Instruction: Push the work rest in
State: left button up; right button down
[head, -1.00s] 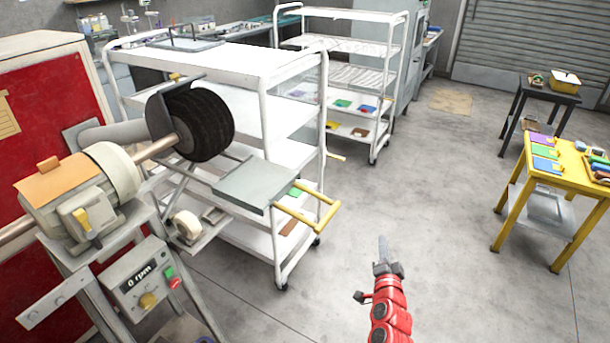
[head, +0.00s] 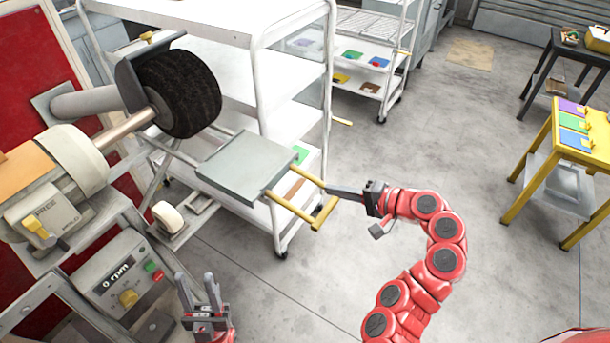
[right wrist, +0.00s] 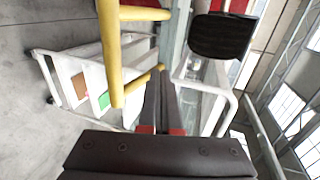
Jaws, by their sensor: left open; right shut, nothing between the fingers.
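The work rest (head: 247,167) is a flat grey plate on rails beside the black buffing brush (head: 178,94). A yellow handle (head: 303,207) sticks out from its right side toward me. My right gripper (head: 330,189) is shut and empty, its fingertips at the handle's far side; I cannot tell whether they touch it. In the right wrist view the yellow handle (right wrist: 112,55) is close, just beyond and left of the closed fingers. My left gripper (head: 208,285) is open and empty, low in front of the machine, away from the rest.
The machine's control box (head: 128,280) with knob and buttons stands at lower left. A white shelf cart (head: 262,60) stands close behind the rest. A yellow table (head: 556,125) is at the right. The floor between is clear.

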aim_at(281, 176)
jog(key=shift+w+a+f+b, duration=0.25)
jog(key=shift+a+f+b, duration=0.15)
jog(key=shift+b, duration=0.3)
jog(key=p+x, duration=0.1)
jog(key=x, duration=0.2)
jog(key=r+p+x, duration=0.1)
jog(key=x, duration=0.6)
jog(key=shift+w+a+r+p, duration=0.15)
jog(key=shift+a+r+p, duration=0.05)
jog(key=shift+a+p, duration=0.2)
jog(key=shift+x, duration=0.8)
jog(key=shift+w+r, duration=0.1)
jog(key=shift+w, duration=0.05)
